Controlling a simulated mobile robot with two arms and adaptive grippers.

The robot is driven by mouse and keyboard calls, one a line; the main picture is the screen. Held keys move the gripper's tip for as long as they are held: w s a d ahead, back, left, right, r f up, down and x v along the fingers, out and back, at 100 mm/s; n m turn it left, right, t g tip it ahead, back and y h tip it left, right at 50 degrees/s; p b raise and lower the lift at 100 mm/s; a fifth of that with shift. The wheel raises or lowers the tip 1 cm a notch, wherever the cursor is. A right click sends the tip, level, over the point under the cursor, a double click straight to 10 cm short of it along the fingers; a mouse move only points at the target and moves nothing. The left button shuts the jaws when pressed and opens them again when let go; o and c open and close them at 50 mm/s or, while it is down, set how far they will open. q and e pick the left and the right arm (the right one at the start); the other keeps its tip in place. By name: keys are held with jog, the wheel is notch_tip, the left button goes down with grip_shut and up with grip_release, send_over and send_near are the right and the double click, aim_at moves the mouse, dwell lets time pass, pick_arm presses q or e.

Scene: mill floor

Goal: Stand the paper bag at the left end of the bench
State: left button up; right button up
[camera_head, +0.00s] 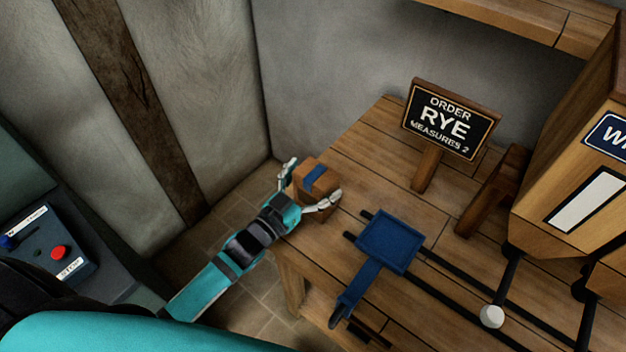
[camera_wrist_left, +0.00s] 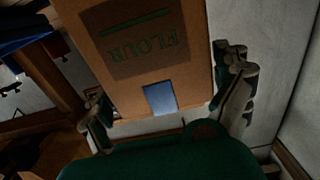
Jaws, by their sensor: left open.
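The brown paper bag (camera_head: 322,206) stands on the left end of the wooden bench (camera_head: 362,158), close to its edge. It has a blue patch on top and looks upright. In the left wrist view the bag (camera_wrist_left: 185,88) shows a dark label reading FLOUR and a blue patch. My left gripper (camera_head: 313,183) is open, with one finger on each side of the bag. In the left wrist view its fingers flank the bag with gaps visible; whether either touches is unclear. The bag's base is partly hidden by the gripper. My right gripper is not in view.
A blue scoop-like tray (camera_head: 390,240) sits on dark rails right of the bag. An order sign reading RYE (camera_head: 450,120) stands behind. A wooden bin (camera_head: 575,180) is at the right. A control box with a red button (camera_head: 58,252) is at left.

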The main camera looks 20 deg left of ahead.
pick_arm(q)
jog(key=shift+r, duration=0.1)
jog(key=b+v, duration=0.2)
jog(key=v, duration=1)
